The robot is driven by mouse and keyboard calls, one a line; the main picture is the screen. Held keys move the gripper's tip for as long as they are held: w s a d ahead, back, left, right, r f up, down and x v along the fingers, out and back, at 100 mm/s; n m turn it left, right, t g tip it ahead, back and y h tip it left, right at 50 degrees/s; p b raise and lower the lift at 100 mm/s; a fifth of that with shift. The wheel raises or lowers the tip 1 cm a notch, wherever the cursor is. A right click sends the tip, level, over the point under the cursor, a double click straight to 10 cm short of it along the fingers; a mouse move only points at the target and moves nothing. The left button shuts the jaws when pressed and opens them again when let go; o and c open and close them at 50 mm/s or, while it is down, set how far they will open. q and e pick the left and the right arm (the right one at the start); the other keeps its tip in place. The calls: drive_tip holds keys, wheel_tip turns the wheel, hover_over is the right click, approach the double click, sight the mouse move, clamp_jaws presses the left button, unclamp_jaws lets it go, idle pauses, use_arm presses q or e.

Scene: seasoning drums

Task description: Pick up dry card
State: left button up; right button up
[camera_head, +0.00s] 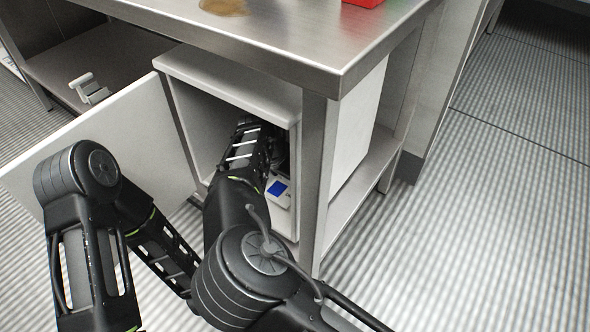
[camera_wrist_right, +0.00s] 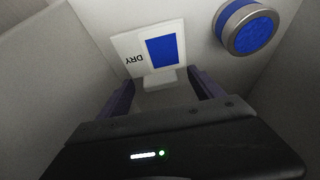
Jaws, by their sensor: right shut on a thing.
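The dry card is a small white sign with a blue square and the word DRY, upside down in the right wrist view (camera_wrist_right: 128,50). It has a small pale foot at its lower edge. In the head view the card (camera_head: 278,188) shows inside the open cabinet, beside my right forearm. My right gripper (camera_wrist_right: 158,88) reaches into the cabinet and is shut on the card, with one finger on each side of its foot. The fingertips are hard to make out in the head view. My left arm is folded at the left, and its gripper is not visible.
A round metal-rimmed container with a blue top (camera_wrist_right: 248,26) stands close beside the card. The cabinet (camera_head: 232,78) has close side walls, and its white door (camera_head: 120,150) stands open to the left. A steel table top (camera_head: 290,40) overhangs it. The floor at right is clear.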

drive_tip(key=s+a+p, duration=0.2)
drive_tip(key=s+a, duration=0.6)
drive_tip(key=s, duration=0.4)
drive_tip(key=shift+a, duration=0.4)
drive_tip(key=shift+s, duration=0.15)
